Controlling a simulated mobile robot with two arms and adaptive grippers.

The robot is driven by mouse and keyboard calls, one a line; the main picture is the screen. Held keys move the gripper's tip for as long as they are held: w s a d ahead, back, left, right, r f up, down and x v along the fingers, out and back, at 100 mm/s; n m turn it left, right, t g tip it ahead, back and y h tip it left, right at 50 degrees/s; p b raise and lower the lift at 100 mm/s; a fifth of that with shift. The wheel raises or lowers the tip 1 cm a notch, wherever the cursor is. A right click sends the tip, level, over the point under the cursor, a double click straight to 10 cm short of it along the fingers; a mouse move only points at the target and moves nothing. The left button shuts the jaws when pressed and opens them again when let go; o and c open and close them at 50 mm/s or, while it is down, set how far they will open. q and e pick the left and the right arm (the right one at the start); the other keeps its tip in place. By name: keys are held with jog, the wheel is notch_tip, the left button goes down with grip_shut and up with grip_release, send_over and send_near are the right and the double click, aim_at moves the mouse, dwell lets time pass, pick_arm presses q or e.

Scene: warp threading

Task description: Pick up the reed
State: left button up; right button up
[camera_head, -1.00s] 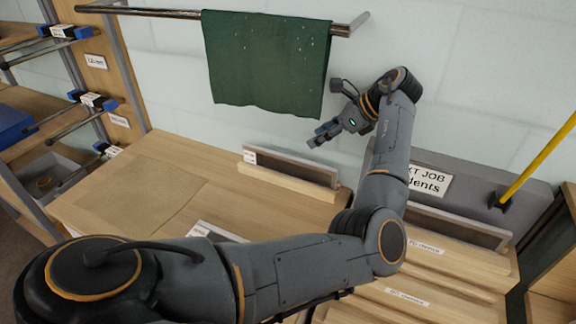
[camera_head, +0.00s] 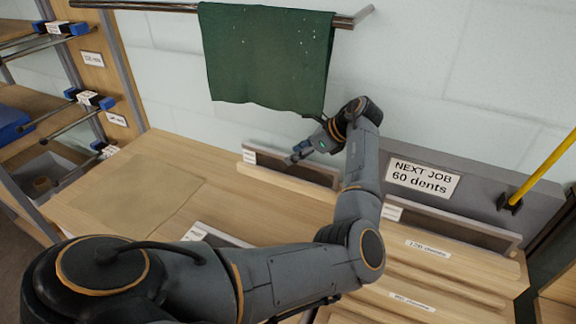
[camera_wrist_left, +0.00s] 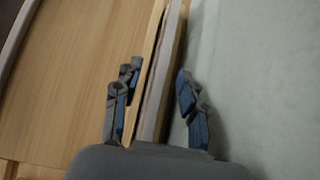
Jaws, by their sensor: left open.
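A long, thin reed (camera_head: 318,170) with a grey face stands in a light wooden holder (camera_head: 290,183) at the back of the table, with a small white label at its left end. My left gripper (camera_head: 298,155) is just above and behind it, by the wall. In the left wrist view the open fingers (camera_wrist_left: 157,88) lie on either side of the reed and holder (camera_wrist_left: 163,70), apart from them as far as I can see. Another reed (camera_head: 455,227) stands at the right, and a third (camera_head: 220,236) is partly hidden by my left arm. My right gripper is not in view.
A grey board with a "NEXT JOB 60 dents" sign (camera_head: 423,178) stands at the back right, beside a yellow rod (camera_head: 545,167). A green cloth (camera_head: 265,60) hangs from a rail above. Shelves (camera_head: 85,75) stand at the left.

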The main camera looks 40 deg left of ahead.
aim_at(288, 167)
pick_arm(q)
jog(key=x, duration=0.4)
jog(key=shift+w+a+f+p, duration=0.1)
jog(key=shift+a+f+p, duration=0.15)
jog(key=shift+f+p, duration=0.15)
jog(key=shift+r, duration=0.2)
grip_shut()
